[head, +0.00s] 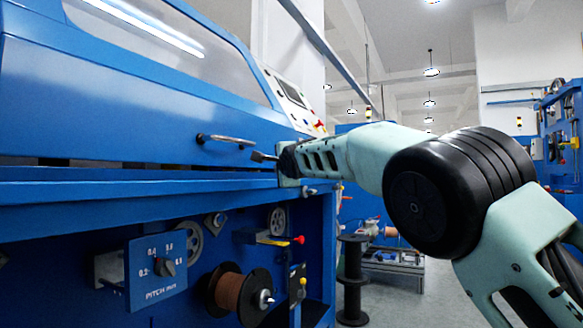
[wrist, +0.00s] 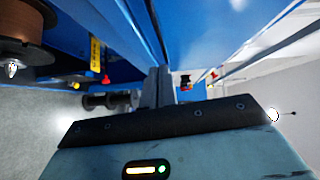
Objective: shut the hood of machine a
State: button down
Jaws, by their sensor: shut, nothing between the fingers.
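Machine a is the large blue machine filling the left of the head view. Its blue hood (head: 120,105) has a clear window and a grey bar handle (head: 227,140) low on its front. A narrow dark gap shows between the hood's lower edge and the machine's ledge (head: 130,190). My gripper (head: 262,157) is just right of and slightly below the handle's right end, and looks apart from it. In the wrist view, my gripper (wrist: 158,88) has its fingers together with nothing between them, and the blue machine front (wrist: 135,40) is close ahead. The handle is not clearly visible there.
Below the ledge are a pitch dial panel (head: 157,267), a copper wire spool (head: 237,292) and a red-tipped lever (head: 298,240). A control panel (head: 292,95) sits right of the hood. A black spool stand (head: 352,280) is on the floor. The floor beyond is partly clear.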

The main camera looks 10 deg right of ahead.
jog(key=s+d, duration=0.2)
jog(key=s, duration=0.5)
jog(key=shift+s, duration=0.35)
jog(key=s+a+f+n+g+y+p, duration=0.1)
jog(key=s+f+n+g+p, duration=0.35)
jog(key=s+f, duration=0.55)
jog(key=s+a+f+n+g+p, duration=0.2)
jog(key=s+f+n+g+p, duration=0.2)
jog(key=s+f+n+g, duration=0.55)
jog(key=s+d+f+n+g+h+p, duration=0.1)
jog(key=s+d+f+n+p, duration=0.15)
jog(key=s, duration=0.75)
jog(key=s+d+f+n+g+h+p, duration=0.1)
jog(key=s+n, duration=0.2)
jog(key=s, duration=0.7)
jog(key=s+d+f+n+g+h+p, duration=0.1)
jog(key=s+d+f+n+p, duration=0.15)
jog(key=s, duration=0.85)
notch_tip(320, 180, up, 38)
jog(key=n+p, duration=0.1)
jog(key=p, duration=3.6)
jog(key=shift+r, duration=0.25)
